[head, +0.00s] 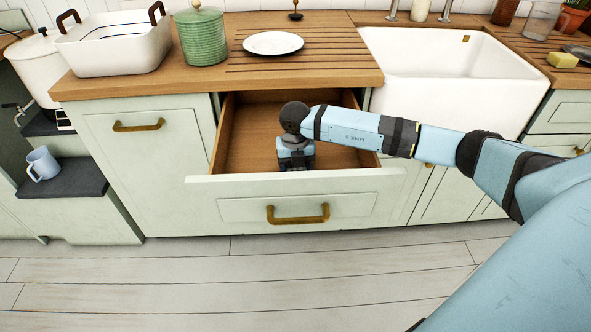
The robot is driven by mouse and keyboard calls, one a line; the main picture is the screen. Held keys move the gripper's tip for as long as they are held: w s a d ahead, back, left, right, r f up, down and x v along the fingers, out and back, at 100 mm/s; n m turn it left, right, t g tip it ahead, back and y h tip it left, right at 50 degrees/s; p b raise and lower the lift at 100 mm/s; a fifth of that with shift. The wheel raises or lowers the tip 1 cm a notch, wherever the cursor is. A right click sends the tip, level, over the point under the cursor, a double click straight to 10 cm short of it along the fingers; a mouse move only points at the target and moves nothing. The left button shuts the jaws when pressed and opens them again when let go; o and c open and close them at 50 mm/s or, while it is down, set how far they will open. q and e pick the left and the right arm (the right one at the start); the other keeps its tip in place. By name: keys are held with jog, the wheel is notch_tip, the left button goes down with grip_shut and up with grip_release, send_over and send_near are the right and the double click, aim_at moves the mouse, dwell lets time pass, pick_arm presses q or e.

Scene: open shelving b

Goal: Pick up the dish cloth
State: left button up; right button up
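I do not see a dish cloth; any part of it in the drawer is hidden by my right gripper or the drawer front. The wooden drawer (245,135) stands pulled open under the counter, and the floor of it that shows looks bare. My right arm comes in from the right, and my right gripper (295,160) points down into the open drawer, near its middle. Its fingertips are hidden behind the drawer front, so I cannot tell whether it is open, shut or holding anything. My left gripper is not in view.
The drawer front (296,181) and the counter edge border the opening. On the counter are a white dish (120,50), a green canister (202,38) and a white plate (272,43). A white sink (450,60) is at right. A blue mug (42,164) sits on a low shelf.

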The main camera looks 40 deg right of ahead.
jog(key=shift+c, duration=1.3)
jog(key=shift+r, duration=0.15)
